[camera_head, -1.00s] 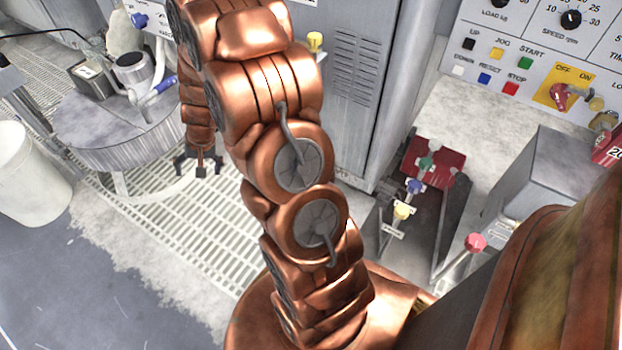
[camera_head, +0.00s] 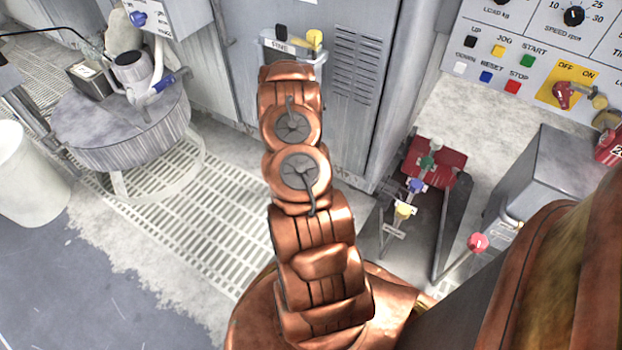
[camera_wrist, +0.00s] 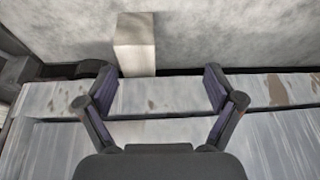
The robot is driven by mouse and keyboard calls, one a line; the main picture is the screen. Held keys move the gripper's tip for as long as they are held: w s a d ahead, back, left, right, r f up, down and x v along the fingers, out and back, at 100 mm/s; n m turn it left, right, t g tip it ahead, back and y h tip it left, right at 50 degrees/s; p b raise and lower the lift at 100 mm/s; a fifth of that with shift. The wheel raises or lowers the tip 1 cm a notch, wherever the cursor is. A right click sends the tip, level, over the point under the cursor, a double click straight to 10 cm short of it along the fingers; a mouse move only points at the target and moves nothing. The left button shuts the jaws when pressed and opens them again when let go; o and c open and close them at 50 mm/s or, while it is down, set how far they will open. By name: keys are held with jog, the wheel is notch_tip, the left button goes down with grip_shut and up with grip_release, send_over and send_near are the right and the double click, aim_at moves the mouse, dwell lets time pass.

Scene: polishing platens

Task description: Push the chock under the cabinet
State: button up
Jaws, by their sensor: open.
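In the wrist view a pale, box-shaped block (camera_wrist: 135,45), which looks like the chock, lies on the grey floor. Its near end reaches the dark gap along the edge of a grey metal face (camera_wrist: 180,96), which seems to be the cabinet's. I cannot tell whether any of the block is under it. My gripper (camera_wrist: 160,87) is open and empty, its fingers wide apart in front of the metal face. The block lies beyond them, nearer the left finger. In the head view the tall grey cabinet (camera_head: 355,140) stands behind my arm, which hides the gripper; the chock is not visible there.
A round platen machine (camera_head: 120,140) and a white bin (camera_head: 28,180) are at the left. A floor grating (camera_head: 180,215) lies before the cabinet. A stand with coloured knobs (camera_head: 435,165) and a grey box (camera_head: 545,175) are at the right.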

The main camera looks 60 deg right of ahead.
jog(key=shift+m+g+h, duration=0.3)
jog(key=shift+g, duration=0.1)
jog(key=s+d+f, duration=0.2)
jog(key=s, duration=0.1)
jog(key=shift+f, duration=0.1)
jog(key=shift+a, duration=0.1)
jog(key=shift+b+x, duration=1.3)
jog(key=shift+x, duration=2.6)
jog(key=shift+c, duration=0.3)
